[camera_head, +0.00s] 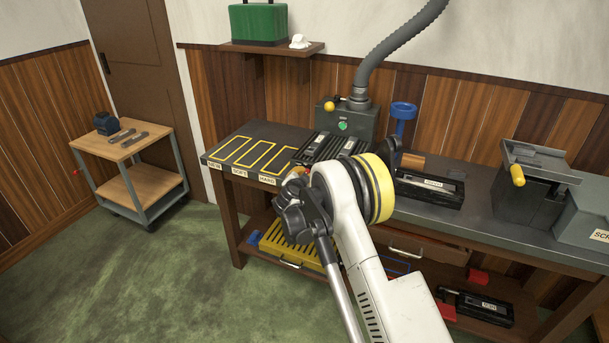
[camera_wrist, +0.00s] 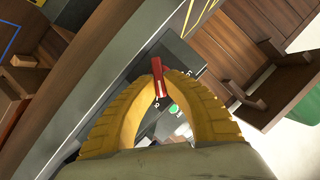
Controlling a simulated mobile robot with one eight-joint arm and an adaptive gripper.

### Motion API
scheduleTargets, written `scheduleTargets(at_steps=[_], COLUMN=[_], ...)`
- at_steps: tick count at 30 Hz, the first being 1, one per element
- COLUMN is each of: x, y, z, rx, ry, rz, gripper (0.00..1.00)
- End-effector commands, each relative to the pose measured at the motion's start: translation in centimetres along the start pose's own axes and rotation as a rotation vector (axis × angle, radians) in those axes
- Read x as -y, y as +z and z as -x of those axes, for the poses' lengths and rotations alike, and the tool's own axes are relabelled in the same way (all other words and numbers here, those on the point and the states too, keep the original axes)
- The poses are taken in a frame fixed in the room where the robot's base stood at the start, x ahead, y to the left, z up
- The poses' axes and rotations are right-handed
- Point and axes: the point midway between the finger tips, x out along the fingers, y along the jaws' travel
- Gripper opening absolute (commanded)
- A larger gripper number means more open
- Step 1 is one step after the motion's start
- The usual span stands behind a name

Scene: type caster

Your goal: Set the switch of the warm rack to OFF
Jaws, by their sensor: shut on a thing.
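My gripper (camera_wrist: 160,88) has its two yellow ribbed fingers closed around a small red lever (camera_wrist: 157,76), which I take to be the switch. The lever stands at a dark panel with small white lettering and a green light (camera_wrist: 173,108), partly visible between the fingers. The lettering is too small to read surely, so I cannot tell the lever's setting. In the head view my arm hides the gripper and the switch. A dark ribbed rack (camera_head: 327,147), possibly the warm rack, sits on the bench behind my arm.
The dark bench top (camera_head: 250,137) has yellow outlined slots at its left. A black labelled tray (camera_head: 430,187) lies on the bench. A wooden cart (camera_head: 125,143) stands left; green floor is open.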

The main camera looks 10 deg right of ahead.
Motion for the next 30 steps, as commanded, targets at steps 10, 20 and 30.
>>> scheduleTargets(at_steps=[10, 20, 30], x=[0.51, 0.69, 0.74], y=[0.04, 0.14, 0.2], z=[-0.05, -0.11, -0.1], rx=[-0.001, -0.001, -0.001], ry=[0.121, 0.206, 0.244], rz=[0.296, 0.502, 0.591], gripper=[0.0, 0.0, 0.0])
